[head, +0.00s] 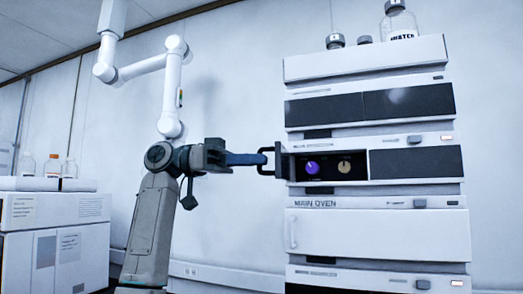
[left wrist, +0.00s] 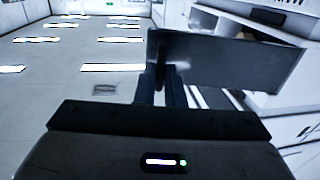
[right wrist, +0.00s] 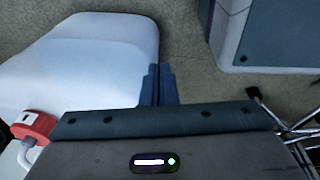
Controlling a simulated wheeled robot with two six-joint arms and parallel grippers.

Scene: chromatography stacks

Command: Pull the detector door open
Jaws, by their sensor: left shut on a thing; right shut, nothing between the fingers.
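The detector (head: 415,163) is a module in the stack in the head view, with a dark right-hand front panel. Its left door (head: 281,162) stands swung out, seen nearly edge-on, with a dark loop handle (head: 264,149). The open bay shows a purple knob (head: 312,167) and a beige knob (head: 344,167). My left gripper (head: 258,159) is shut on the handle, left of the stack. In the left wrist view the door is a dark panel (left wrist: 235,62) beyond the blue fingers (left wrist: 166,86). My right gripper (right wrist: 161,85) is shut and empty.
The main oven (head: 380,236) is below the detector. Bottles (head: 398,20) stand on top of the stack. A white bench unit (head: 50,212) with bottles is at far left. The right wrist view shows a white rounded surface (right wrist: 90,65) and a red-and-white item (right wrist: 33,125).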

